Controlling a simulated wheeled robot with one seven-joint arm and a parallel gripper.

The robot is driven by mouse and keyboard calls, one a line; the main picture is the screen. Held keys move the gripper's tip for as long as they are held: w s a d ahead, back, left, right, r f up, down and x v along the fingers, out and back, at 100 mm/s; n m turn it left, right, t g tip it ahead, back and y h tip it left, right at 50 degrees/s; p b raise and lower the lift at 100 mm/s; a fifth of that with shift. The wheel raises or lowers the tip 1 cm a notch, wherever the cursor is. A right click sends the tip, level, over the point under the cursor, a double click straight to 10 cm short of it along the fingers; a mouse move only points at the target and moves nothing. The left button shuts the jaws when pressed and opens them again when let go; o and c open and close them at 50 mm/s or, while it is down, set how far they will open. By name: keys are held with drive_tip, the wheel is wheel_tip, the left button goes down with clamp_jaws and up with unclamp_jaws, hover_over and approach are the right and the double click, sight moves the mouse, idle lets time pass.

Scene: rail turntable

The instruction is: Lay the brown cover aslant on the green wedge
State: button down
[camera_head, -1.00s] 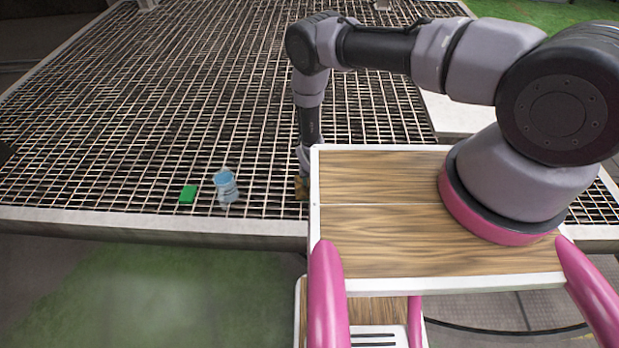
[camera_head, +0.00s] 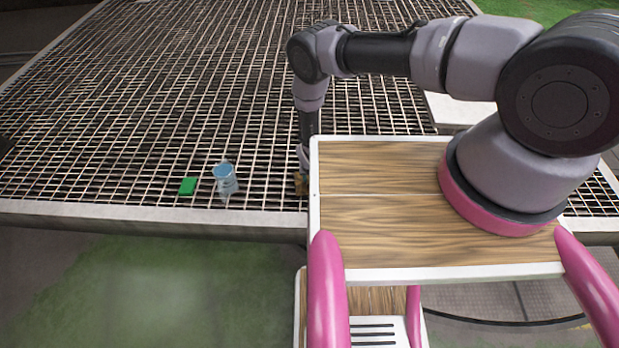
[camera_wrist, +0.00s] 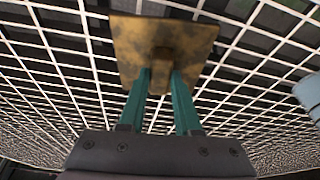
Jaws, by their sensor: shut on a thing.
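The brown cover (camera_wrist: 185,42) is a flat, mottled brown plate with a small knob. My gripper (camera_wrist: 161,85) is shut on that knob in the wrist view, with its teal fingers on either side. In the head view, my gripper (camera_head: 303,172) and the cover (camera_head: 301,186) are low over the grating near its front edge, partly hidden by my wooden deck. The green wedge (camera_head: 188,186) lies on the grating to the left of my gripper, apart from it. I cannot tell whether the cover touches the grating.
A pale blue and white cup-like container (camera_head: 225,181) stands between the green wedge and my gripper. Part of it shows at the right edge of the wrist view (camera_wrist: 308,92). The metal grating (camera_head: 130,150) is otherwise clear around the wedge, ending at a pale front beam (camera_head: 150,215).

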drive_tip(key=c, duration=0.5)
unclamp_jaws()
drive_tip(key=v, duration=1)
drive_tip(key=shift+s+r, duration=0.15)
drive_tip(key=shift+r, duration=0.2)
